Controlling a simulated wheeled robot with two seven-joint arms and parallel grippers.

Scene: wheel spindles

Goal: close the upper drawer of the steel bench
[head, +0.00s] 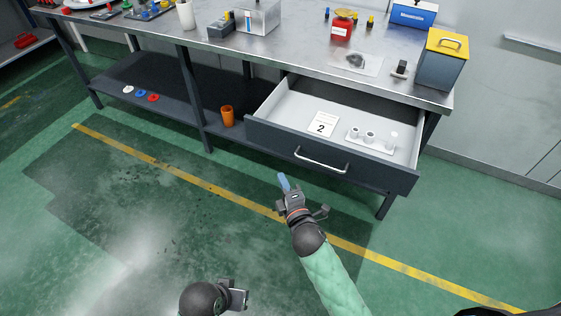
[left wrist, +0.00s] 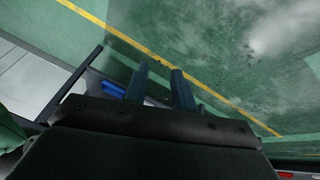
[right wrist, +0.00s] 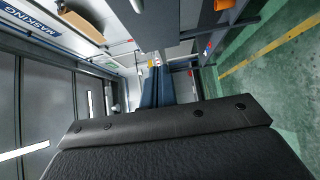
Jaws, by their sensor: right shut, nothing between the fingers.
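The upper drawer (head: 332,158) of the steel bench (head: 230,60) is pulled well out. It has a dark front, a pale handle (head: 321,160) and a light interior. My right gripper (head: 284,182) is shut and empty, below and left of the handle in the head view and apart from it. Its closed fingers also show in the right wrist view (right wrist: 157,82). My left gripper (head: 237,296) is low in the head view, far from the drawer, its fingers not clear there. In the left wrist view its fingers (left wrist: 159,72) stand apart with nothing between them.
In the drawer lie a card marked 2 (head: 321,124) and a white tray (head: 370,145) with small white pieces. An orange cup (head: 227,116) stands on the lower shelf (head: 150,90). A yellow-lidded box (head: 441,62) is on the bench top. The floor in front is clear.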

